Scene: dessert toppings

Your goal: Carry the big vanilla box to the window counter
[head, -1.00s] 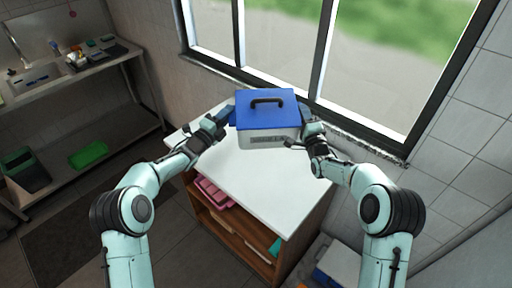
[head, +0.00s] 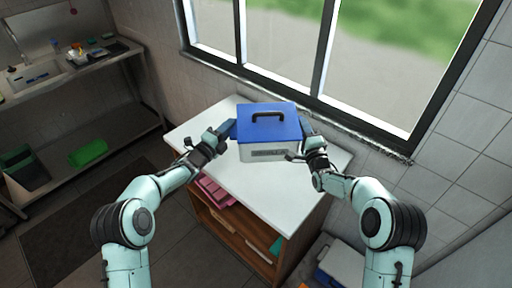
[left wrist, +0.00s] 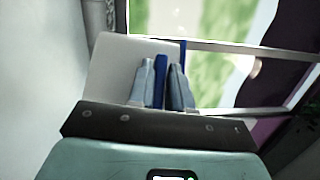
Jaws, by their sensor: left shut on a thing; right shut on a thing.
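The big vanilla box (head: 268,151) has a white body, a blue lid and a black handle. In the head view it is upright at the far part of the white-topped window counter (head: 250,187); I cannot tell whether its base touches the top. My left gripper (head: 231,130) is shut on the left side of the box, at the blue lid's edge. My right gripper (head: 305,130) is at the box's right side, shut on it. In the left wrist view, the left fingers (left wrist: 166,85) pinch a thin blue edge beside the box's white wall (left wrist: 125,62).
The window (head: 300,50) and its sill are just behind the counter. Pink items (head: 215,189) lie on the shelf below. A blue-lidded white box (head: 340,262) stands at the lower right. A steel sink table (head: 75,70) is at the left. The counter's front is clear.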

